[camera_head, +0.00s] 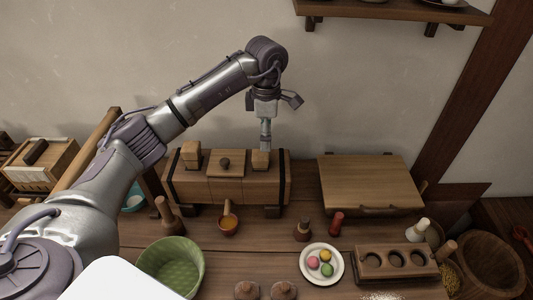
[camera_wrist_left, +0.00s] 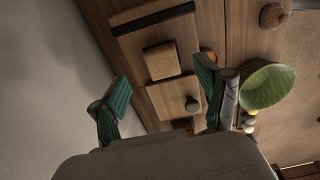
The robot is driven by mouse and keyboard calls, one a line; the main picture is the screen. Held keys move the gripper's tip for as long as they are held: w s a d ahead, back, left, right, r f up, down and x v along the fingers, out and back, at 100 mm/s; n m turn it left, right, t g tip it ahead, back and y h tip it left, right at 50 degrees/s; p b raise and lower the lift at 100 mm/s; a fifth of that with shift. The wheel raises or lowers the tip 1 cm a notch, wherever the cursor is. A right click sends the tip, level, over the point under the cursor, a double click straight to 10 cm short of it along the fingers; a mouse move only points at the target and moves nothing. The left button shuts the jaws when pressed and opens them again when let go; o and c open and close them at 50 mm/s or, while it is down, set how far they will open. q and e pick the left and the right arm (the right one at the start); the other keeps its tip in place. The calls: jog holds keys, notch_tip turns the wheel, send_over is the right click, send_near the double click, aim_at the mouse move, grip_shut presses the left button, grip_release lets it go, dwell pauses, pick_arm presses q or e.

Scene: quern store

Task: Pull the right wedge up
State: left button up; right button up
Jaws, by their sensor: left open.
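The wooden press box (camera_head: 225,188) stands against the wall in the head view. The right wedge (camera_head: 261,159) is a pale block standing up from its top near the right end. The left wedge (camera_head: 191,153) stands near the left end, with a round knob (camera_head: 224,164) between them. My left gripper (camera_head: 266,147) points down just over the right wedge; contact cannot be told. In the wrist view my left gripper (camera_wrist_left: 162,92) has its green-padded fingers spread apart, with nothing held. A square wedge top (camera_wrist_left: 162,62) and the knob (camera_wrist_left: 192,104) show beyond them. My right gripper is out of view.
A wooden board (camera_head: 370,183) lies right of the box. A shelf (camera_head: 395,11) hangs at the upper right.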

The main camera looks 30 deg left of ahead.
aim_at(266, 154)
pick_arm(q)
notch_tip(266, 154, down, 8)
jog(key=shift+p, duration=0.45)
jog(key=shift+c, duration=0.3)
jog(key=shift+r, duration=0.15)
grip_shut()
